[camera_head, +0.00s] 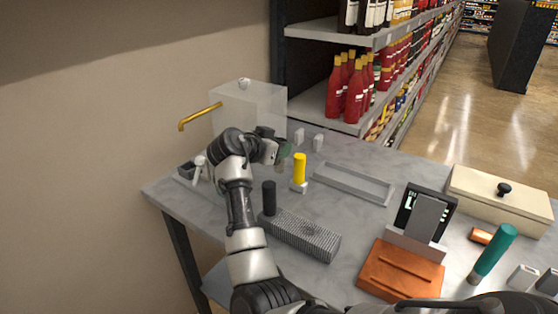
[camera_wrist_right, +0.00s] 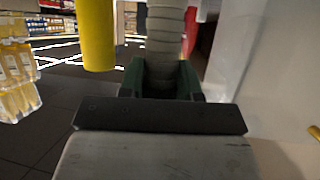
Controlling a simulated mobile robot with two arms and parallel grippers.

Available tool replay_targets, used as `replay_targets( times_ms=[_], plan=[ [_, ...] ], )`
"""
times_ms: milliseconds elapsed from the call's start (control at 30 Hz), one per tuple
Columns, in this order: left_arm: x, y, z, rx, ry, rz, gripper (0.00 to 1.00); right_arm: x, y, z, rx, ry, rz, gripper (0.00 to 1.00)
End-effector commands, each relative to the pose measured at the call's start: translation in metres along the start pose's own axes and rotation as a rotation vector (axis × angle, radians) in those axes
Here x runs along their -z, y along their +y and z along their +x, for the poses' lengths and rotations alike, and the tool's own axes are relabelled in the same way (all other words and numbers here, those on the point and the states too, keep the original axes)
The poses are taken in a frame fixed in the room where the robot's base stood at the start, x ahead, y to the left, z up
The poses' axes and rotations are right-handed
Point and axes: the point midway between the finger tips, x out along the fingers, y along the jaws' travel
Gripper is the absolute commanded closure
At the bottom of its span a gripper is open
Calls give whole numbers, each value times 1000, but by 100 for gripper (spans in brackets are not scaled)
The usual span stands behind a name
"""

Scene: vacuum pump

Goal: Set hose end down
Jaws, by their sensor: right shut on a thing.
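My right arm reaches up from the bottom of the head view, and its gripper (camera_head: 281,150) is over the table beside the yellow cylinder (camera_head: 300,168). In the right wrist view, the green fingers of this gripper (camera_wrist_right: 161,78) are shut on a ribbed grey hose end (camera_wrist_right: 165,38). The hose end is hard to make out in the head view. The yellow cylinder also shows close to the gripper in the right wrist view (camera_wrist_right: 97,35). A clear box (camera_head: 255,105) with a bent gold pipe (camera_head: 200,115) stands behind the gripper. My left gripper is not seen.
A shallow grey tray (camera_head: 352,184) lies right of the yellow cylinder. A ribbed grey block (camera_head: 300,235), a dark cylinder (camera_head: 269,198), an orange block (camera_head: 400,270) and a green cylinder (camera_head: 492,253) are nearer. A cream box (camera_head: 500,200) sits at right. Bare table lies around the tray.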

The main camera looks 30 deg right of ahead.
Motion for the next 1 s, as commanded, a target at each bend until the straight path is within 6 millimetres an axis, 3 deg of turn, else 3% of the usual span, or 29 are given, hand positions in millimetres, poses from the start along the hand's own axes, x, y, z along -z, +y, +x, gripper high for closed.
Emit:
replay_targets(
  times_ms=[300,633,667,800,1000],
  plan=[
    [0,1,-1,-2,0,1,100,-34,0,14,-1,0,-2,94],
    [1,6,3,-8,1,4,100,-38,0,16,0,0,0,94],
    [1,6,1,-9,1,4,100,-36,0,15,0,0,0,62],
    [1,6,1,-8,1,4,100,-36,0,15,0,0,0,42],
    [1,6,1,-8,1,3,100,-36,0,15,0,0,0,42]
  ],
)
